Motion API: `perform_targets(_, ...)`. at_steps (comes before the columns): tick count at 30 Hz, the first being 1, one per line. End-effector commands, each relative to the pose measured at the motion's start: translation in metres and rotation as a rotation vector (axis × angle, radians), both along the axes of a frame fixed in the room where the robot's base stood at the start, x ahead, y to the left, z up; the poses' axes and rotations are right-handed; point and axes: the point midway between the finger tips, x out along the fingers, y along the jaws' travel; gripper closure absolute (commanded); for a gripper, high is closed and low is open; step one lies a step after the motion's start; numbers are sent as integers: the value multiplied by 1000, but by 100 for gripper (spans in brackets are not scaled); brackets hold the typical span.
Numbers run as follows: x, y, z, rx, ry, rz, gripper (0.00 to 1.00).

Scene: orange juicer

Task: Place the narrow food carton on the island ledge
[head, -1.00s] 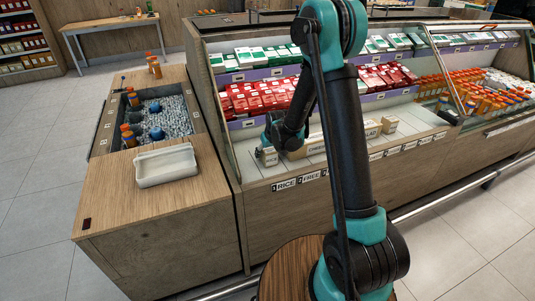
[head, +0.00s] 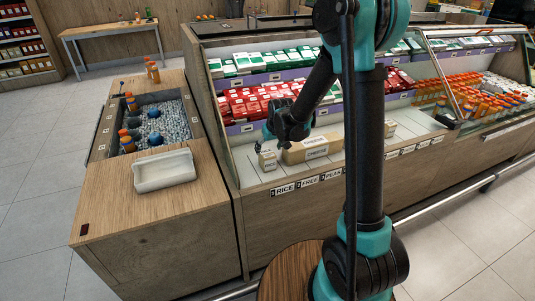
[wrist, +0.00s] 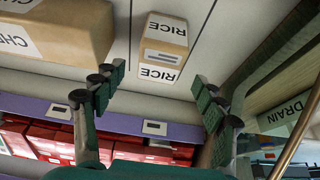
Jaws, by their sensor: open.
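The narrow food carton (head: 268,160), a small brown box with white RICE labels, stands at the left end of the display case's front shelf. In the wrist view the carton (wrist: 162,52) lies ahead of my gripper (wrist: 158,86), roughly in line with the gap between the fingers. My gripper is open and empty, with its fingertips apart on either side of that gap. In the head view my gripper (head: 272,134) hangs just above and behind the carton. The wooden island (head: 112,198) stands left of the case, with a bare ledge around a white tray.
A wider brown carton (head: 310,148) stands close to the right of the narrow one in the head view. The white tray (head: 164,171) takes up part of the island top. A bin (head: 172,105) with bottles lies behind it. Red boxes (head: 258,101) fill the rack behind.

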Motion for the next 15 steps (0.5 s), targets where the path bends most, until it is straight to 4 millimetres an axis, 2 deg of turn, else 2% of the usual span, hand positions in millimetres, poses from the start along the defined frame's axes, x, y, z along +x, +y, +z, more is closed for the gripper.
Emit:
perform_targets(6, -10, -4, 24, 0, 0, 0, 28)
perform_targets(11, -14, -6, 31, 0, 0, -1, 28)
perform_targets(15, -27, -22, 39, -1, 3, -23, 28)
